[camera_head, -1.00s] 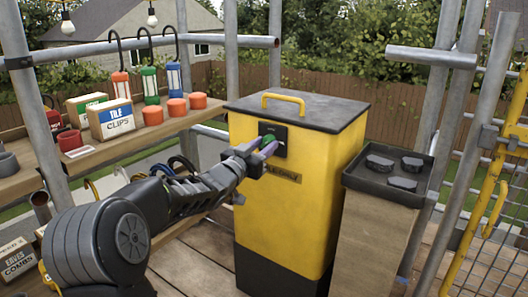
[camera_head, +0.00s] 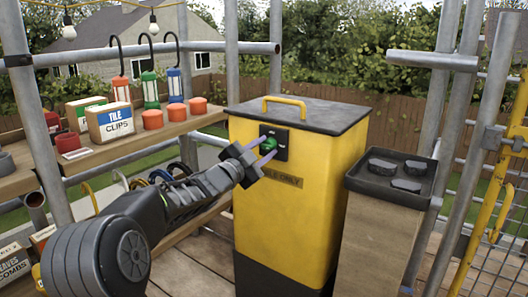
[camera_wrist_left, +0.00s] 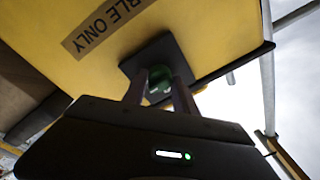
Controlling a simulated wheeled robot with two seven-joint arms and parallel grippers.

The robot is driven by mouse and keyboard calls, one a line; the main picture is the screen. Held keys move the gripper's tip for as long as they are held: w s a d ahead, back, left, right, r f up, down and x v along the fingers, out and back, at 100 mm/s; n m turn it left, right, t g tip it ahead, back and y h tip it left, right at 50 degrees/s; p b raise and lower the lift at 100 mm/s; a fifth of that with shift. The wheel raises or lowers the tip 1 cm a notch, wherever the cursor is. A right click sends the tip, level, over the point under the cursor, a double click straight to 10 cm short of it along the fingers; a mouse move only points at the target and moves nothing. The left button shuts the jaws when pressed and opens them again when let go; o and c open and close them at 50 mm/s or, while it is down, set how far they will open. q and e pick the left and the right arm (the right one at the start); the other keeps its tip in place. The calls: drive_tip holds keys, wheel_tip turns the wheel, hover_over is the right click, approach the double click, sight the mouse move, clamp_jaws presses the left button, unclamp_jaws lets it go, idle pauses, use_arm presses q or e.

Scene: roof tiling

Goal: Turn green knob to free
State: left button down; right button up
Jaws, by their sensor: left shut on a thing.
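The yellow bin-like cabinet (camera_head: 300,215) has a dark lid with a yellow handle. A black plate (camera_head: 282,152) on its front carries the green knob (camera_head: 269,145). My left gripper (camera_head: 266,148) reaches the plate from the left, its two purple-grey fingers on either side of the knob. In the left wrist view the green knob (camera_wrist_left: 159,79) sits between the two fingers, in front of the black plate. The fingers are shut on it and hide part of it. Its exact pointing direction cannot be told. My right gripper is not in view.
A black tray (camera_head: 437,178) with several dark discs stands on a wooden post to the right. A shelf at left holds lanterns, orange cups and a tile clips box (camera_head: 111,122). Scaffold poles (camera_head: 426,60) stand around.

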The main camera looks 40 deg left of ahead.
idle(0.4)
use_arm(q)
drive_tip(key=c, duration=1)
unclamp_jaws()
drive_tip(key=s+p, duration=0.1)
drive_tip(key=s, duration=0.6)
drive_tip(key=shift+s+d+f+p, duration=0.15)
drive_tip(key=shift+s+f+p, duration=0.25)
drive_tip(key=shift+f, duration=0.05)
